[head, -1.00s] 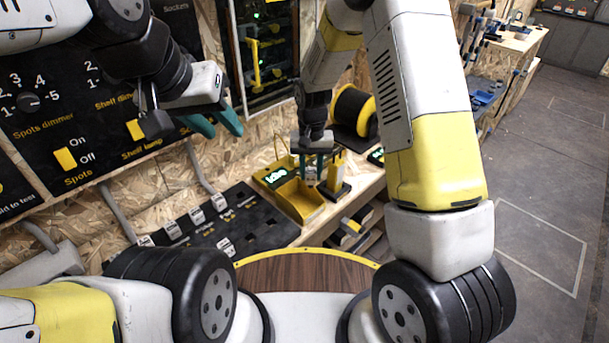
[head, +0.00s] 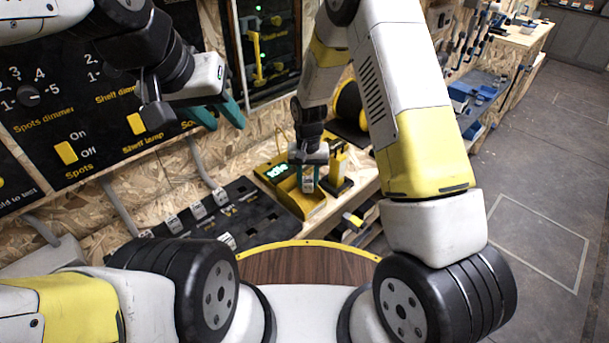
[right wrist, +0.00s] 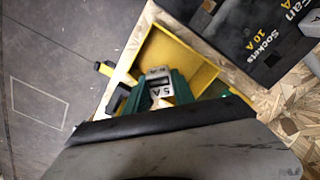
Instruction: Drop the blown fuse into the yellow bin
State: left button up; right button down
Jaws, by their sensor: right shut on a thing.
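The fuse (right wrist: 158,85) is a small pale grey block marked "5 A", held between the teal fingers of my right gripper (right wrist: 160,94) in the right wrist view. In the head view my right gripper (head: 307,181) points down with the fuse, over the yellow bin (head: 303,209). The bin's open inside (right wrist: 181,58) shows behind the fuse in the right wrist view. The fuse's height relative to the rim is hard to tell. My left gripper (head: 218,115) is open and empty, up before the black switch panel.
A yellow device with a lit "Idle" display (head: 277,170) stands behind the bin. A yellow and black stand (head: 338,172) is close on its right. A black fuse panel (head: 235,217) lies to the left. A spool (head: 350,105) stands behind my right arm.

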jog(key=c, duration=1)
grip_release()
jog(key=shift+o, duration=0.2)
jog(key=shift+r, duration=0.1)
notch_tip(320, 180, up, 8)
jog(key=shift+f, duration=0.15)
jog(key=s+d+r+t+y, duration=0.1)
jog(key=s+d+r, duration=0.3)
jog(key=r, duration=0.5)
jog(key=s+d+r+t+y, duration=0.1)
jog(key=s+d+r+t, duration=0.2)
jog(key=r, duration=0.7)
jog(key=s+d+r+t, duration=0.1)
jog(key=s+d+r, duration=0.2)
jog(key=s, duration=0.4)
jog(key=s+d+r+t, duration=0.1)
jog(key=s+d+r, duration=0.3)
jog(key=s, duration=0.4)
jog(key=shift+r+n, duration=0.3)
jog(key=shift+r, duration=0.25)
